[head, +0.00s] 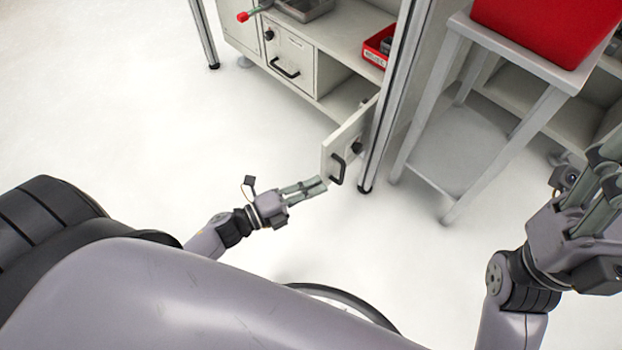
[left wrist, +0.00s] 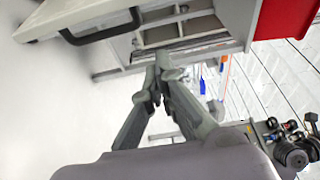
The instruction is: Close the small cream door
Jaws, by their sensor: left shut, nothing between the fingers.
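The small cream door (head: 349,144) stands swung open from the low cabinet, next to a metal post. Its black bar handle (head: 338,169) is on the face turned towards me. My left gripper (head: 326,184) is shut and empty, its fingertips close to the door's lower free edge; I cannot tell whether they touch. In the left wrist view the shut fingertips (left wrist: 159,72) are in the middle, and a pale panel with a black handle (left wrist: 100,30), apparently the door, is at the upper left. My right gripper (head: 606,178) is raised at the right edge, partly cut off.
The cabinet has a drawer front (head: 290,57) with a black handle and an open shelf holding a red bin (head: 376,48). The metal post (head: 385,120) rises beside the door. A grey stand (head: 505,135) carries a red box (head: 550,25). White floor left of the door is clear.

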